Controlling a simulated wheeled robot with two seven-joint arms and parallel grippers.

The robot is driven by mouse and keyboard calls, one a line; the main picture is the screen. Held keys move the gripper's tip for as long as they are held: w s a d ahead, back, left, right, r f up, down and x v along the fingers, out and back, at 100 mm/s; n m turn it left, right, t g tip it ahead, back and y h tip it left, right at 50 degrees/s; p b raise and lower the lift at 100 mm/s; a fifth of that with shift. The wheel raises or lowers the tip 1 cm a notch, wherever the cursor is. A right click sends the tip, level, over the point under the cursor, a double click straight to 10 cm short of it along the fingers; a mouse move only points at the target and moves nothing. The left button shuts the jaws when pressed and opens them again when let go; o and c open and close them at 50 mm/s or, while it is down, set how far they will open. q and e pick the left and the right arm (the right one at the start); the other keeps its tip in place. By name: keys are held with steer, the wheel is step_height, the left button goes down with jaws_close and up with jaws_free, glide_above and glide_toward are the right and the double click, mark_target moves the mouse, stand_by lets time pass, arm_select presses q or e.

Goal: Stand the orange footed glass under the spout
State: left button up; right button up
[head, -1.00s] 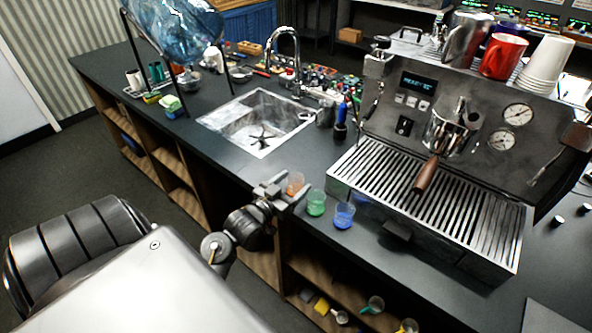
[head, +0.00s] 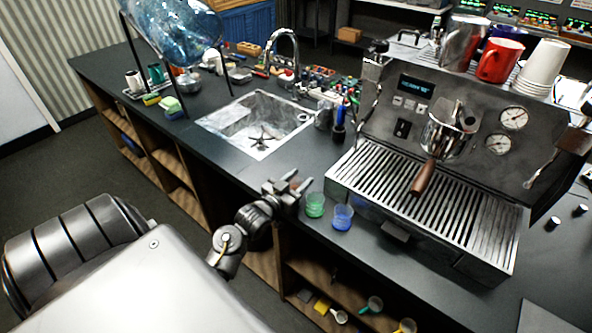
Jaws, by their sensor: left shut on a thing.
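My left gripper (head: 292,184) is at the counter's front edge, left of the green and blue glasses. It is shut, with its fingers pointing up and right. The spout itself is hard to make out. My right gripper is not in view.
A green glass (head: 315,205) and a blue glass (head: 343,217) stand close to the gripper, in front of the brewer. The sink (head: 262,120) lies behind the gripper. Red mug (head: 500,60) and white cups (head: 541,65) sit on the brewer. The drip tray is clear.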

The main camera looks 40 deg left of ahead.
arm_select(q)
steer(key=shift+r, duration=0.1)
steer(key=shift+r+b, duration=0.3)
steer(key=shift+r, duration=0.25)
steer(key=s+d+r+p, duration=0.2)
steer(key=s+d+r, duration=0.6)
steer(key=s+r, duration=0.3)
steer(key=shift+s+d+r, duration=0.15)
steer(key=shift+r, duration=0.25)
steer(key=shift+f, duration=0.1)
